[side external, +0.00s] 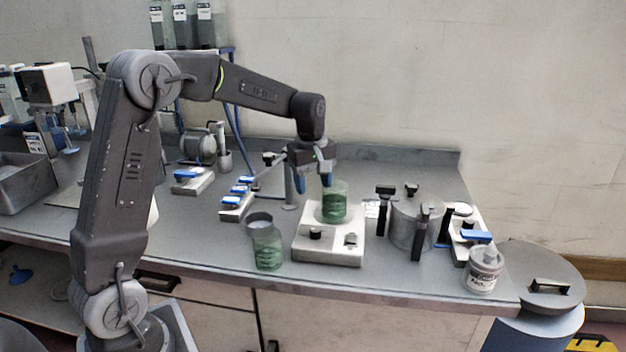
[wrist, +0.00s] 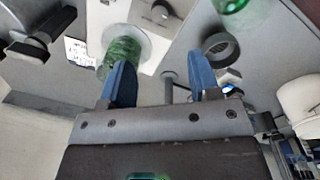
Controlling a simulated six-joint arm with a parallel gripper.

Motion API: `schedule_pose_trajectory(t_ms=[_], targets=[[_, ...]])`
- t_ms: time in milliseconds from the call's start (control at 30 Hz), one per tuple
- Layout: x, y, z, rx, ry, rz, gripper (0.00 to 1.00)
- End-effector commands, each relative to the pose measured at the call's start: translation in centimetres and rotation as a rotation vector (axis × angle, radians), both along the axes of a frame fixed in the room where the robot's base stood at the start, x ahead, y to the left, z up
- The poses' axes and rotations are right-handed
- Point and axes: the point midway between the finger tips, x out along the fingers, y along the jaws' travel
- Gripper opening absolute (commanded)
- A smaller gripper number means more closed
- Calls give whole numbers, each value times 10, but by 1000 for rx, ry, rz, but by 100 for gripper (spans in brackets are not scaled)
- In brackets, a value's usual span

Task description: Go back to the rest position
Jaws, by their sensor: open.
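A clear cup with green contents (side external: 335,206) stands upright on the white plate device (side external: 325,249). It also shows in the wrist view (wrist: 122,52), behind the tip of one blue finger. My gripper (side external: 313,183) is open, with its blue fingers pointing down near the cup's rim at its left. In the wrist view my gripper (wrist: 162,82) has a wide gap with nothing held in it. Whether a finger touches the cup I cannot tell. My arm reaches across the bench from the left in a raised bend.
A second green cup (side external: 267,250) stands left of the plate device, near a dark ring-shaped holder (side external: 259,220). A metal pot with black clamps (side external: 413,222) and a lidded white jar (side external: 484,270) stand to the right. A thin post (side external: 290,185) rises close behind my gripper.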

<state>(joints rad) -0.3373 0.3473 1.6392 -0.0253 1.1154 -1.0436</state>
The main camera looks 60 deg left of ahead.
Motion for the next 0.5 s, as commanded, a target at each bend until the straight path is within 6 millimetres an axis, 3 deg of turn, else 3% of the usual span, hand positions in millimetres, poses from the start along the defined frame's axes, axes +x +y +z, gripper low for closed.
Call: schedule_pose_trajectory(t_ms=[500], targets=[[-6,-7,13,7,-16,-41,56]])
